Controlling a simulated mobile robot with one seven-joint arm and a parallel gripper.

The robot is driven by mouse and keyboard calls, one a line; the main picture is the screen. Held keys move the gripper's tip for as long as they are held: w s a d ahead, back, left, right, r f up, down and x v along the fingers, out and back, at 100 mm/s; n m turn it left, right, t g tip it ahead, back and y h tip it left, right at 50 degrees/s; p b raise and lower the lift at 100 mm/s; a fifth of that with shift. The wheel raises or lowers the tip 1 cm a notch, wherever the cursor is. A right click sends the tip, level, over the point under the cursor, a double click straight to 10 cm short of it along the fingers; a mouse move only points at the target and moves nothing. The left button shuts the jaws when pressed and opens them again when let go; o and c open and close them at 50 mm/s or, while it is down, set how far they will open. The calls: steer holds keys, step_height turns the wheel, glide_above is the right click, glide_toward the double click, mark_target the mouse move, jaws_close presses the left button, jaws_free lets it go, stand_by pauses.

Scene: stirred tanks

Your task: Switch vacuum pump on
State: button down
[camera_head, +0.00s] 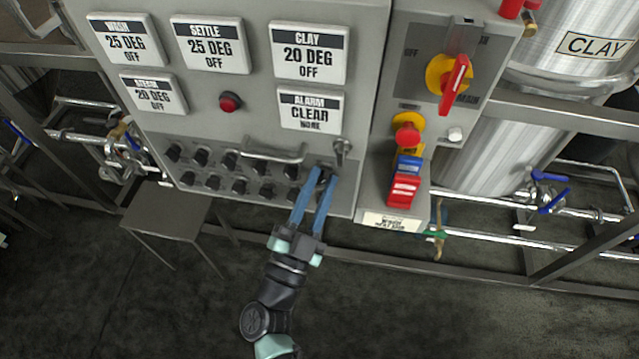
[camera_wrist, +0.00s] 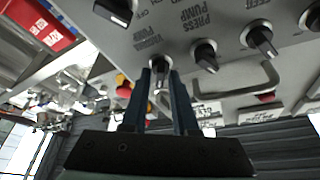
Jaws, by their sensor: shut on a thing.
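The vacuum pump knob (camera_wrist: 160,64) is a small dark rotary switch on the grey control panel (camera_head: 375,30). Its "VACUUM PUMP" label reads upside down beside it in the wrist view. My gripper (camera_head: 326,176) reaches up to the lower right of the panel, with its two blue fingers on either side of this knob. In the wrist view the fingertips (camera_wrist: 159,74) are shut on the knob, which is partly hidden between them. I cannot tell which way the knob points.
The press pump knob (camera_wrist: 205,55) and feed pump knob (camera_wrist: 262,40) sit close beside the fingers. A metal handle (camera_head: 272,154) juts out to the left, and a key-like switch (camera_head: 342,147) sits just above. A red emergency button (camera_head: 407,135) and red rocker (camera_head: 404,190) are on the right-hand box.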

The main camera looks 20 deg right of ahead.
steer(key=c, duration=0.9)
jaws_free()
steer(key=b+v, duration=0.2)
steer(key=v, duration=1.1)
